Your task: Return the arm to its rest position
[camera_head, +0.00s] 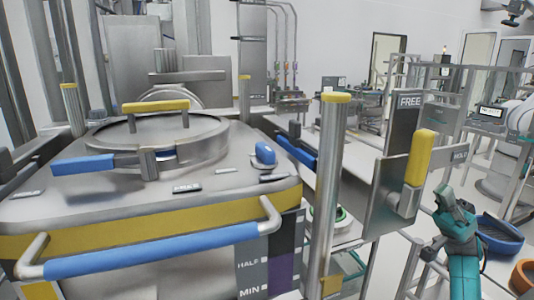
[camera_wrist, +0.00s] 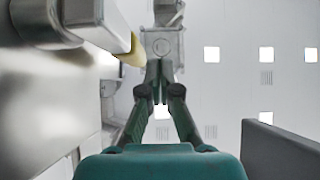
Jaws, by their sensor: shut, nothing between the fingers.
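My gripper (camera_wrist: 159,70) points upward in the wrist view, with its two dark fingers drawn together at the tips. It is shut and holds nothing. Behind it is a pale ceiling with square lights. In the head view, my teal arm shows at the lower right, to the right of and below the yellow lever handle (camera_head: 419,158). The fingertips cannot be made out clearly there. In the wrist view, a smooth metal surface fills the left side, apart from the fingers.
A large steel bin (camera_head: 90,208) with a blue front bar (camera_head: 150,250) fills the left. A yellow-capped post (camera_head: 327,190) and a panel marked FREE (camera_head: 400,135) stand left of my arm. A blue bowl (camera_head: 498,236) and an orange one (camera_head: 524,275) lie to its right.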

